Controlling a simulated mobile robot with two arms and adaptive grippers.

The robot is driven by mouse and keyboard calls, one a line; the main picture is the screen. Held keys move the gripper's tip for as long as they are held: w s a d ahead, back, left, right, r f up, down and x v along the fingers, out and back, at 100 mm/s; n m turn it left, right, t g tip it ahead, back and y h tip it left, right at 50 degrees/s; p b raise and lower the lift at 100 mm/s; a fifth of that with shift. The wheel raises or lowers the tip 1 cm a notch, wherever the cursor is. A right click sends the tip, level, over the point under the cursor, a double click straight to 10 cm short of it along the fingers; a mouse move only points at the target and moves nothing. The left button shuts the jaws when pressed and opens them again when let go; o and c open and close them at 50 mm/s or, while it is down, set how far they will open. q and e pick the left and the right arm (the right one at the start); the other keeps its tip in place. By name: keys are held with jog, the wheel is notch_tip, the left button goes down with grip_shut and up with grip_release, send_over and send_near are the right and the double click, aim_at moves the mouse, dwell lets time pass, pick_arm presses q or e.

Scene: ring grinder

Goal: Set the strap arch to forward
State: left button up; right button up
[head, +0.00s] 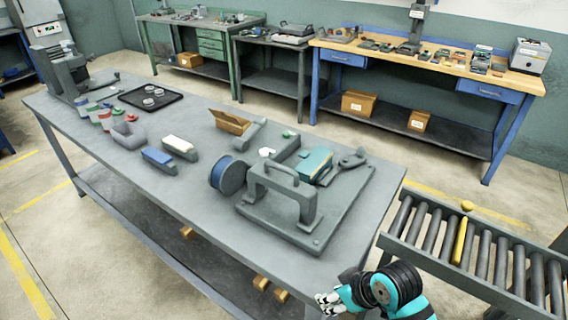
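A grey arch (310,207), which looks like the strap arch, stands on a grey base plate (262,218) at the right end of the long table. A thinner curved grey handle (281,166) rises at its top. I cannot tell which way the arch is set. My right gripper (328,302) is at the bottom, in front of the table's near right edge, apart from the arch and touching nothing I can see. Its fingers are small and partly hidden by my wrist, so their opening is unclear. My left gripper is out of view.
A blue-sided spool (229,175) stands left of the plate. A teal box (315,163) and a dark grey tool (351,160) lie behind the arch. Blue and white blocks, cups and a black tray (150,98) are farther left. A roller conveyor (480,250) stands at right.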

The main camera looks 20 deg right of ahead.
jog(key=w+d+r+n+t+y, duration=0.2)
jog(key=w+d+r, duration=0.1)
jog(key=w+r, duration=0.6)
jog(key=n+t+y, duration=0.2)
jog(key=t+y, duration=0.2)
send_near(283, 166)
jog(key=shift+g, duration=0.3)
jog(key=p+x, duration=0.2)
jog(key=x, duration=0.2)
jog(key=p+x, duration=0.2)
jog(key=x, duration=0.3)
jog(key=shift+w+r+p, duration=0.2)
jog(key=shift+p, duration=0.2)
jog(key=shift+c, duration=0.2)
grip_shut()
